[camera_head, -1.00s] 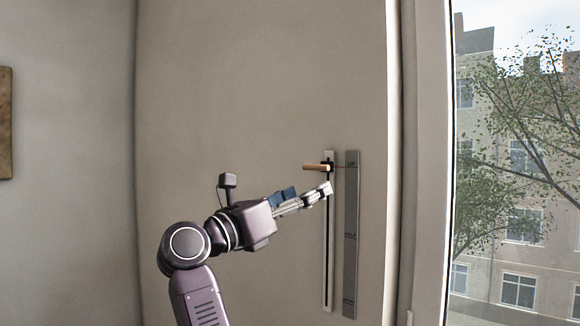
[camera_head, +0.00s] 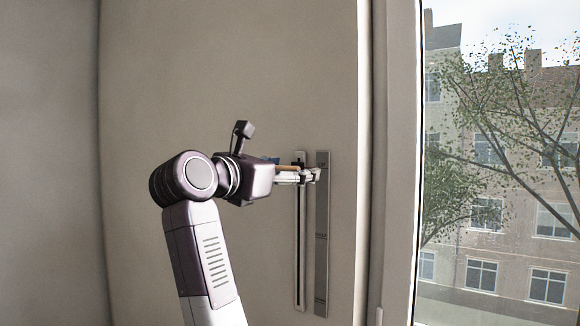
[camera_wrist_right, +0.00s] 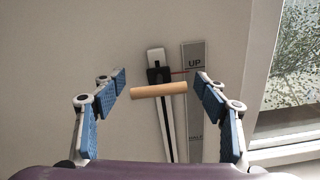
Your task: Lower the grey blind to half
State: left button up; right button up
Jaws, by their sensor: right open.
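A wooden handle (camera_wrist_right: 158,91) sits on a dark slider (camera_wrist_right: 158,75) near the top of a vertical white track (camera_head: 301,240) on the wall. A grey scale plate (camera_head: 321,250) beside the track reads UP at the top and HALF lower down. In the right wrist view a red pointer line on the slider is at the UP mark. My right gripper (camera_wrist_right: 161,85) is open, with its blue-padded fingers on either side of the handle and visible gaps to both. In the head view the gripper (camera_head: 316,175) partly covers the handle. The grey blind and my left gripper are not in view.
A window (camera_head: 500,180) at the right shows a tree and buildings. Its frame (camera_head: 395,160) stands right of the scale plate. The wall (camera_head: 200,70) around the track is bare.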

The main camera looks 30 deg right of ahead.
jog(key=shift+c, duration=0.4)
jog(key=c, duration=1.5)
jog(key=shift+c, duration=1.1)
jog(key=shift+w+d, duration=0.1)
grip_shut()
